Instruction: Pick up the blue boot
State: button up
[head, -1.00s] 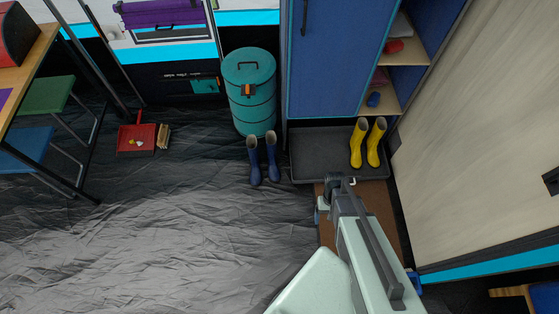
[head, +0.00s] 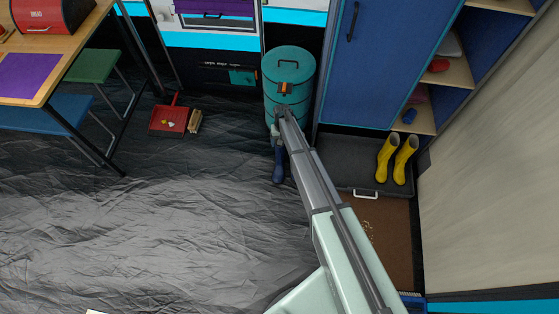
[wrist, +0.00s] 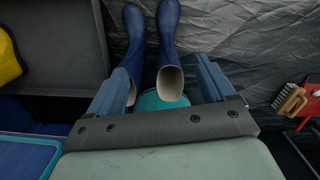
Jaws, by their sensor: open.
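A pair of dark blue boots stands upright on the black groundsheet in front of the teal barrel. In the head view one blue boot (head: 279,166) shows beside my arm, which hides the other. In the wrist view both show, the left boot (wrist: 135,38) and the right boot (wrist: 168,38), with pale openings towards me. My gripper (wrist: 162,66) is open over the boot tops, one finger on each side of the pair. The left finger overlaps the left boot's top; I cannot tell whether it touches. Nothing is held.
The teal barrel (head: 298,66) stands right behind the boots. Yellow boots (head: 404,160) stand on a dark tray (head: 345,158) to the right, below the blue cabinet (head: 365,60). A red dustpan (head: 168,119) and brush (head: 195,121) lie left. The groundsheet (head: 170,230) in front is clear.

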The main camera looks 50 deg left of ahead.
aim_at(280, 149)
jog(key=shift+w+a+f+m+y, duration=0.15)
jog(key=shift+w+a+f+m, duration=0.4)
jog(key=shift+f, duration=2.05)
jog(key=shift+w+a+f+m+y, duration=0.1)
jog(key=shift+a+f, duration=0.85)
jog(key=shift+f, duration=1.65)
jog(key=shift+w+a+f+m+y, duration=0.25)
jog(key=shift+a+f, duration=0.5)
jog(key=shift+f, duration=1.85)
jog(key=shift+c, duration=0.3)
grip_shut()
jog(key=shift+r, duration=0.1)
